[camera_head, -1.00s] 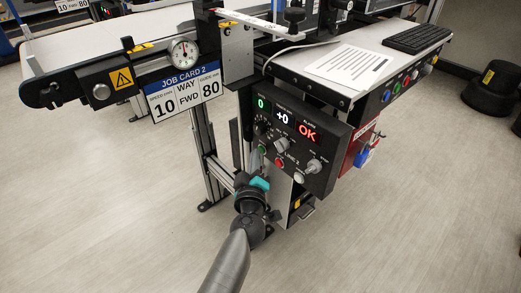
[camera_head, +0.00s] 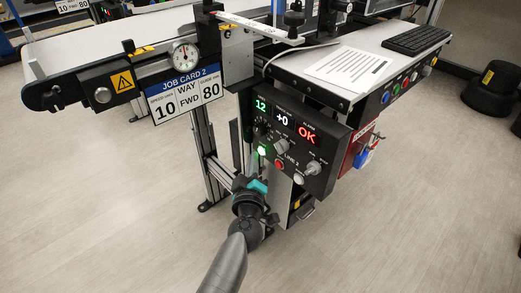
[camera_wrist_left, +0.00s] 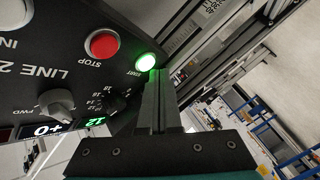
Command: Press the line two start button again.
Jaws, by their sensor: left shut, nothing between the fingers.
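The line 2 control box (camera_head: 316,160) hangs below the bench, its display showing a green 12, a white +0 and a red OK. Its green start button (camera_head: 262,151) is lit; in the left wrist view the lit START button (camera_wrist_left: 147,62) sits at the panel's edge. The red STOP button (camera_head: 279,163) is beside it. My left gripper (camera_head: 253,160) is shut and empty, just below the start button in the head view. In the left wrist view its fingertips (camera_wrist_left: 154,76) are right at the button; I cannot tell whether they touch.
A selector knob (camera_head: 281,146) and another knob (camera_head: 313,168) stick out of the panel. The conveyor (camera_head: 105,45) with a dial gauge and job card 2 (camera_head: 186,92) is above left. A red box (camera_head: 358,148) hangs at right. The floor in front is clear.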

